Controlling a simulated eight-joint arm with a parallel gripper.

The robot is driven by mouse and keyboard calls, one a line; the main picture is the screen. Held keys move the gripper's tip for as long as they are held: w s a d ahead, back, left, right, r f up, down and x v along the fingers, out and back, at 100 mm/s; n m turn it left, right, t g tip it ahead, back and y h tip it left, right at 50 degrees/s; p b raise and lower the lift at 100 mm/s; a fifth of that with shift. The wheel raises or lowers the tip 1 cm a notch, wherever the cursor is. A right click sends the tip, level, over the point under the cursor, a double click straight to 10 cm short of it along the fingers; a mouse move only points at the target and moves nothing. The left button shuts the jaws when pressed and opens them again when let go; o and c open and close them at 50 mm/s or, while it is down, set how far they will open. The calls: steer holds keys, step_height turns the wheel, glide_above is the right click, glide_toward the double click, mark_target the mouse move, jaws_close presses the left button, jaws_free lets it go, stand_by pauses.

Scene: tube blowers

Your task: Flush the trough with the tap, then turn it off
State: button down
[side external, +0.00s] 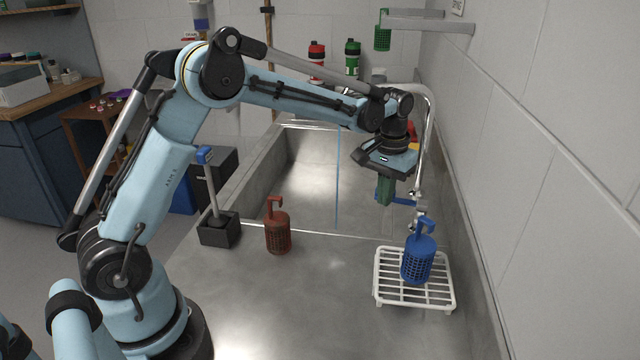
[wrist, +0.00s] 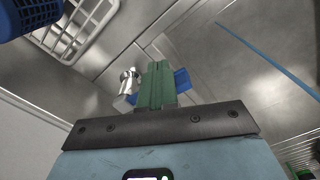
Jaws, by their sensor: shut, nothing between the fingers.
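The steel trough (side external: 300,180) is sunk into the counter. A thin blue stream of water (side external: 337,190) falls straight into it and also shows in the wrist view (wrist: 268,60). The chrome tap pipe (side external: 430,125) rises by the right wall and arches over. Its blue lever (side external: 402,200) sits low at the trough's right edge. My gripper (side external: 384,202) is shut and empty, pointing down at the lever. In the wrist view, its green fingers (wrist: 157,85) cover the middle of the blue lever (wrist: 183,80), beside the chrome valve (wrist: 127,88). I cannot tell whether they touch.
A blue basket (side external: 418,260) stands on a white rack (side external: 385,293) in front of the tap. A brown basket (side external: 278,235) and a brush in a black holder (side external: 220,235) stand on the front counter. The wall (side external: 530,150) is close on the right.

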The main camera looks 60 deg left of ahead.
steer(key=shift+w+a, duration=0.8)
steer(key=shift+a, duration=0.05)
steer(key=shift+s+d+r, duration=0.15)
steer(key=shift+d+r, duration=0.05)
steer(key=shift+r, duration=0.95)
steer(key=shift+s+d+r, duration=0.1)
steer(key=shift+d+r, duration=0.05)
steer(key=shift+r, duration=0.95)
steer(key=w+a, duration=0.3)
steer(key=w, duration=0.3)
